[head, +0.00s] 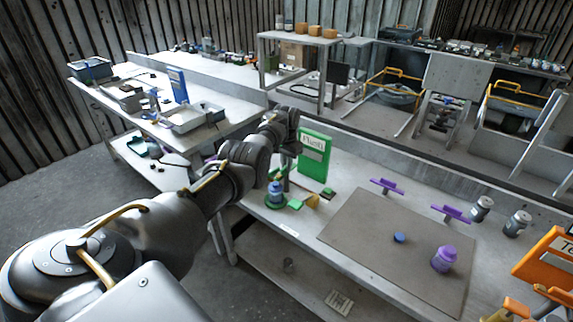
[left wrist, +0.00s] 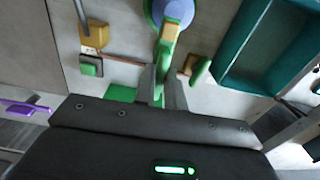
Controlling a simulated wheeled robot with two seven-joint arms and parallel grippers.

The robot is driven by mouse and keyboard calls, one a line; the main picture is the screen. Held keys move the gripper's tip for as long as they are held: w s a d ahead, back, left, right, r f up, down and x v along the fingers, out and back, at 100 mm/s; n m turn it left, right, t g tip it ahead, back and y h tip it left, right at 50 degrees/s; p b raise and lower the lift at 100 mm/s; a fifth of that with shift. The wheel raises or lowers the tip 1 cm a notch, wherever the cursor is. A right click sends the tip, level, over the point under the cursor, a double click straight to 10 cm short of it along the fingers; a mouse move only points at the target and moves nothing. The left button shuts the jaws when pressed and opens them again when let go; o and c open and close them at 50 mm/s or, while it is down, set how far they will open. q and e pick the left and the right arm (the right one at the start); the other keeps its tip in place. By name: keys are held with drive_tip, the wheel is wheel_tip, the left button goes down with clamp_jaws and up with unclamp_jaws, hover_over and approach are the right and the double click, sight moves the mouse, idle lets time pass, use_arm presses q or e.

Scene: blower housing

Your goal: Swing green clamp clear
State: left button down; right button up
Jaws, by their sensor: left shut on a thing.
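The green clamp shows in the left wrist view as a narrow green bar (left wrist: 164,62) with a tan end, lying against a round blue part (left wrist: 178,8). My left gripper (left wrist: 161,82) is shut on the green bar; its two grey fingers stand either side of it. In the head view my left gripper (head: 284,178) points down at the bench just above a blue part on a green base (head: 275,200). The clamp is largely hidden there by the gripper and the blue part. My right gripper is in neither view.
A green panel (head: 313,157) stands close behind the left gripper. Small green blocks (head: 296,204) and a tan wedge (head: 312,201) lie beside the blue part. A brown mat (head: 370,260) to the right holds a purple container (head: 444,259) and a blue disc (head: 399,238).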

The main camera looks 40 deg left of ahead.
use_arm(q)
drive_tip(key=shift+n, duration=0.3)
drive_tip(key=n, duration=0.3)
drive_tip(key=shift+n+p, duration=0.3)
drive_tip(key=shift+p, duration=0.05)
drive_tip(key=n, duration=0.3)
drive_tip(key=shift+n, duration=0.3)
drive_tip(key=n+b, duration=0.1)
drive_tip(key=n, duration=0.4)
drive_tip(key=shift+f+b, duration=0.1)
drive_tip(key=shift+b, duration=0.25)
drive_tip(key=n+b, duration=0.1)
drive_tip(key=n, duration=0.2)
drive_tip(key=shift+n, duration=0.7)
drive_tip(key=c, duration=1.5)
unclamp_jaws()
